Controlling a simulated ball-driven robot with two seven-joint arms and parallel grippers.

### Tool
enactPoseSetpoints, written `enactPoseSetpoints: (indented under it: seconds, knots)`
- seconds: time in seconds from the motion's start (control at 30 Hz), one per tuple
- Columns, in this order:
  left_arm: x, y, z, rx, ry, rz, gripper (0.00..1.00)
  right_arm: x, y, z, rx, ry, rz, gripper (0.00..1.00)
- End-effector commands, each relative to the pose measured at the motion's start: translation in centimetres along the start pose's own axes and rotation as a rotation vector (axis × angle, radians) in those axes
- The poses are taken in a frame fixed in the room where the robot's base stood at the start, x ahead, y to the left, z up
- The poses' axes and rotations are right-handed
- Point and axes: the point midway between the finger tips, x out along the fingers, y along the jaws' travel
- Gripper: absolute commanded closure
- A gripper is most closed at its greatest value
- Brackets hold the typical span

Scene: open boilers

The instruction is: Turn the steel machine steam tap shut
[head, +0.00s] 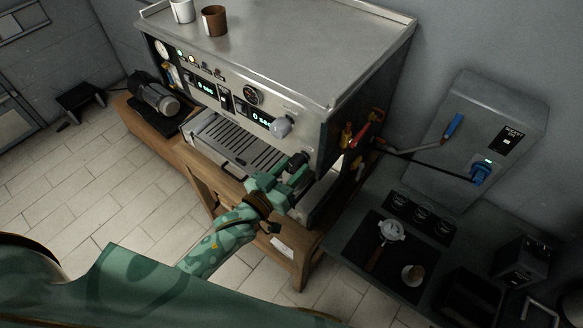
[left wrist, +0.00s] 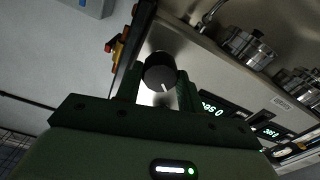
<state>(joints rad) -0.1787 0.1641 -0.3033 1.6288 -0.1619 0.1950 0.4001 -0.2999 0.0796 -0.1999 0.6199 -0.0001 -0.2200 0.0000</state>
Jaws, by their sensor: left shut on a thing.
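The steel machine (head: 300,55) stands against the back wall with gauges and lit displays on its front. Its steam tap is a round black knob (head: 297,159) at the right end of the front. In the left wrist view the knob (left wrist: 160,72) sits between my fingers, with a short white mark pointing down and slightly right. My left gripper (head: 282,180) is shut on this knob and partly hides it in the head view. In the left wrist view the fingers (left wrist: 158,88) lie on either side of it. My right gripper is not in view.
Red and yellow valve handles (head: 365,130) stick out at the machine's right side. A dark counter (head: 345,240) at the right holds a portafilter (head: 390,231). Two cups stand on the machine top. The tiled floor at left is clear.

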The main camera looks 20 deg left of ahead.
Motion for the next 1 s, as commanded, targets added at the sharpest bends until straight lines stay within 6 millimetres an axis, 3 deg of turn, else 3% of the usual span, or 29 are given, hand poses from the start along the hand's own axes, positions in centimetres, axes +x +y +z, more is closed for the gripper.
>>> enactPoseSetpoints:
  seconds: [0.27, 1.0]
  knots:
    - [0.00, 0.02, -0.05, 0.142, -0.001, -0.001, 0.85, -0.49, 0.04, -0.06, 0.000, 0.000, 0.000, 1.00]
    - [0.00, 0.06, 0.06, 0.751, -0.001, -0.001, 0.85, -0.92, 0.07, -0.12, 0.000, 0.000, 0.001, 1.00]
